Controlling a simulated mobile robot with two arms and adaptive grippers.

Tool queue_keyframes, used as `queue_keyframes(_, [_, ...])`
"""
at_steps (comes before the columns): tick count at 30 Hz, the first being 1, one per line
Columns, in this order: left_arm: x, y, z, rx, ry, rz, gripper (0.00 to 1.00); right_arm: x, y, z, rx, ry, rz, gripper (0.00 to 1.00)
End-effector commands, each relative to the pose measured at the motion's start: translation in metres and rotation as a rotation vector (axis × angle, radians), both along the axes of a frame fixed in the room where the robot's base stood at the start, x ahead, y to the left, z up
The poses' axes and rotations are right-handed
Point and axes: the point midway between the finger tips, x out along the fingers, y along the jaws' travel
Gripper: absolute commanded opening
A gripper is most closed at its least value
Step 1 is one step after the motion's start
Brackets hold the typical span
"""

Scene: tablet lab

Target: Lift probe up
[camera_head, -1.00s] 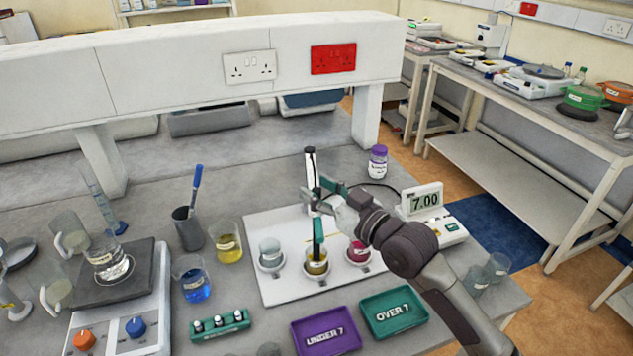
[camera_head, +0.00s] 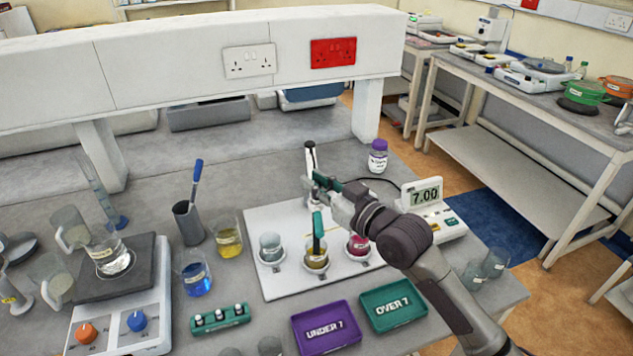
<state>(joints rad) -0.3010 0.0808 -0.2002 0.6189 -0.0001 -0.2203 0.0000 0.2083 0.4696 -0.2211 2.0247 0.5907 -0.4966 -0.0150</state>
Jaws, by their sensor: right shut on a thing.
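The probe (camera_head: 318,228) is a slim dark-green stick standing nearly upright. Its lower end is in the middle cup (camera_head: 316,261), which holds yellowish liquid. My right gripper (camera_head: 318,187) comes in from the right and is shut on the upper part of the probe, above the cup. The gripper hides part of the probe's top. A black-and-white upright post (camera_head: 311,158) stands just behind the gripper. My left gripper is not in view.
The cup stands on a white plate (camera_head: 280,290) between a clear-liquid cup (camera_head: 271,246) and a pink-liquid cup (camera_head: 358,245). The meter (camera_head: 425,200) reads 7.00. Purple (camera_head: 325,328) and green trays (camera_head: 393,305) lie in front. Beakers stand left.

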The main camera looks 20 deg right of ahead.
Motion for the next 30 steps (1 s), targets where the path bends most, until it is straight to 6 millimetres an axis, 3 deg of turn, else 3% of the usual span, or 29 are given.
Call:
queue_keyframes(5, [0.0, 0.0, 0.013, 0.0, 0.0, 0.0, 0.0, 0.0, 0.0, 0.014, -0.001, 0.0, 0.0, 0.0])
queue_keyframes(15, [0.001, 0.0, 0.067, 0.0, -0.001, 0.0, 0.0, 0.001, 0.0, 0.078, -0.001, 0.0, 0.0, 0.0])
queue_keyframes(26, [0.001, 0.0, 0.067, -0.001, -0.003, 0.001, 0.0, 0.001, -0.001, 0.083, 0.002, -0.009, -0.001, 0.0])
queue_keyframes(27, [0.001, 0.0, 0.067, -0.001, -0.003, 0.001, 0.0, 0.001, -0.001, 0.083, 0.003, -0.01, -0.001, 0.23])
queue_keyframes(30, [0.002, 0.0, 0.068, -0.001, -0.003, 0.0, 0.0, 0.001, -0.001, 0.082, 0.001, -0.007, -0.001, 0.4])
